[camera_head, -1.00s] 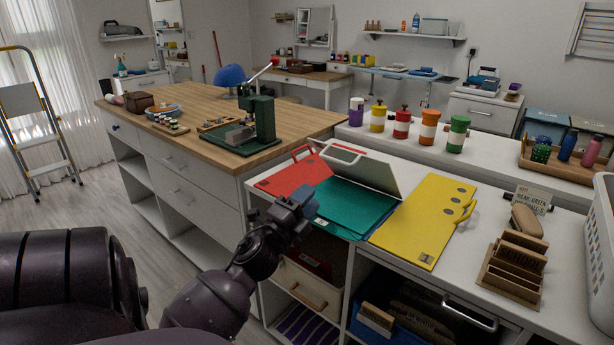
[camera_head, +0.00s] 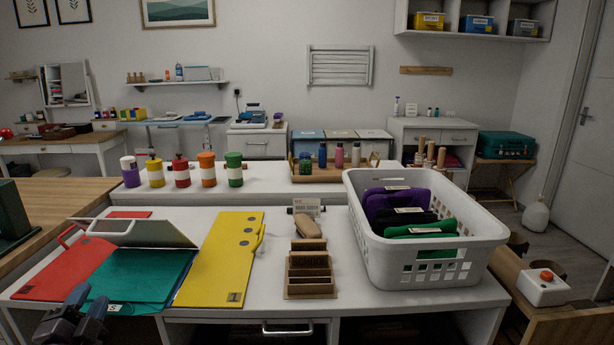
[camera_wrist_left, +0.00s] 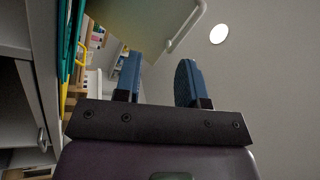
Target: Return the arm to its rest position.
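My left gripper (camera_head: 80,308) shows at the lower left of the head view, by the front edge of the white counter (camera_head: 265,307). It is beside the near edge of the green folder (camera_head: 146,275). In the left wrist view the two blue fingers of this gripper (camera_wrist_left: 160,82) stand apart with nothing between them. Only its end shows in the head view; the rest of the arm is out of frame. My right gripper is in neither view.
A wooden rack (camera_head: 310,275) and a white basket (camera_head: 420,273) with pouches stand further right. Several coloured jars line the back ledge.

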